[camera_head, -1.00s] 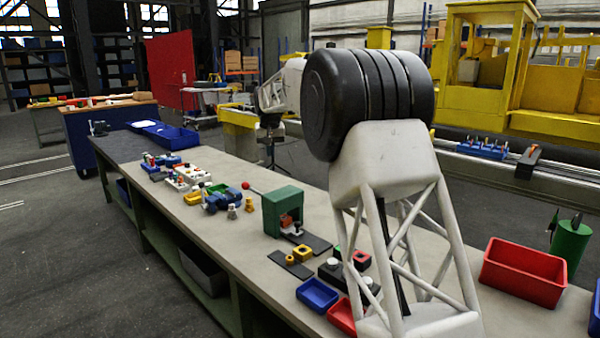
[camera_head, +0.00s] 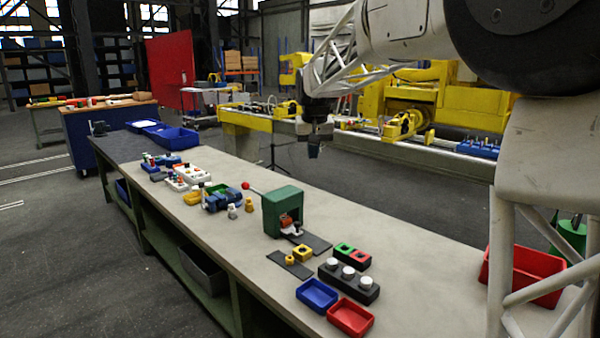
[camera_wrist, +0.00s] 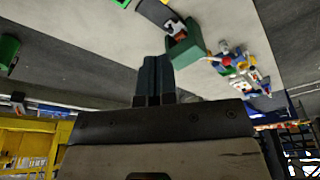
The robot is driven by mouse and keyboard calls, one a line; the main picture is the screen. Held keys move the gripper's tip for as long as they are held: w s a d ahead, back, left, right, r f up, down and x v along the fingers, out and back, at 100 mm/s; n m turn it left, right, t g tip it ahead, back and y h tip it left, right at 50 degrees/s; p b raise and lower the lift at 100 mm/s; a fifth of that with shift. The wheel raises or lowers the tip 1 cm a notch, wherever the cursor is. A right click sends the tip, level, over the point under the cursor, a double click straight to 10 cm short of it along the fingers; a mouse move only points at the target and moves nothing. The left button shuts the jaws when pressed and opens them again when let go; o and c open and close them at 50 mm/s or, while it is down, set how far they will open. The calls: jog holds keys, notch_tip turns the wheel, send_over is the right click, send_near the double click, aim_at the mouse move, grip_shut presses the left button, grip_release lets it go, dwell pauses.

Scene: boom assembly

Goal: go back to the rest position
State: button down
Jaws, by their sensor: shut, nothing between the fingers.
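My gripper (camera_head: 314,149) hangs in the air beyond the far edge of the long workbench (camera_head: 400,235), above the floor and clear of the bench parts. In the wrist view its two dark fingers (camera_wrist: 155,82) lie side by side, touching, with nothing between them. In that view the green press-like block (camera_wrist: 186,46) and the small coloured parts appear past the fingers, well apart from them. My white lattice arm reaches in from the right of the head view.
On the bench stand the green block (camera_head: 283,211) with a red-ended lever, a dark block with white knobs (camera_head: 348,281), a blue tray (camera_head: 317,295), a red tray (camera_head: 350,317) and a larger red bin (camera_head: 525,275). Yellow machinery (camera_head: 430,95) stands behind. The bench's far strip is clear.

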jog(key=s+d+f, duration=0.1)
jog(key=s+d, duration=0.2)
jog(key=s, duration=0.6)
jog(key=s+d+f+m, duration=0.1)
jog(key=s+d, duration=0.3)
jog(key=s, duration=0.4)
jog(key=s+d+f, duration=0.1)
jog(key=s+d, duration=0.2)
jog(key=s, duration=0.6)
jog(key=s+d+f, duration=0.2)
jog(key=s+f, duration=0.4)
jog(key=s, duration=0.6)
jog(key=s+d+f, duration=0.3)
jog(key=s+f, duration=0.4)
jog(key=s, duration=0.5)
jog(key=shift+m, duration=0.4)
